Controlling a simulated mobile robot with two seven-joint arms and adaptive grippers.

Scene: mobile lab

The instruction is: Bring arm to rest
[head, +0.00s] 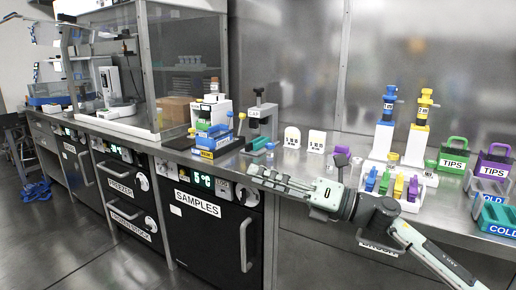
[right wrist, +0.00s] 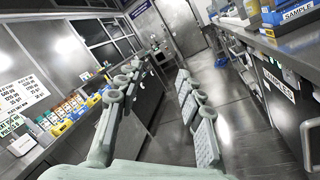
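My right arm comes in from the lower right of the head view and reaches left across the front edge of the bench. Its right gripper (head: 256,176) points left, in front of the cabinet marked SAMPLES (head: 205,215). In the right wrist view the two fingers of the right gripper (right wrist: 160,72) stand well apart, with nothing between them. The gripper is open and empty. My left arm and left gripper are not in view.
The steel bench (head: 290,160) holds a blue and yellow sample box (head: 215,142), a white rack with coloured pieces (head: 391,188), pipette stands (head: 420,128) and a green TIPS box (head: 453,157).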

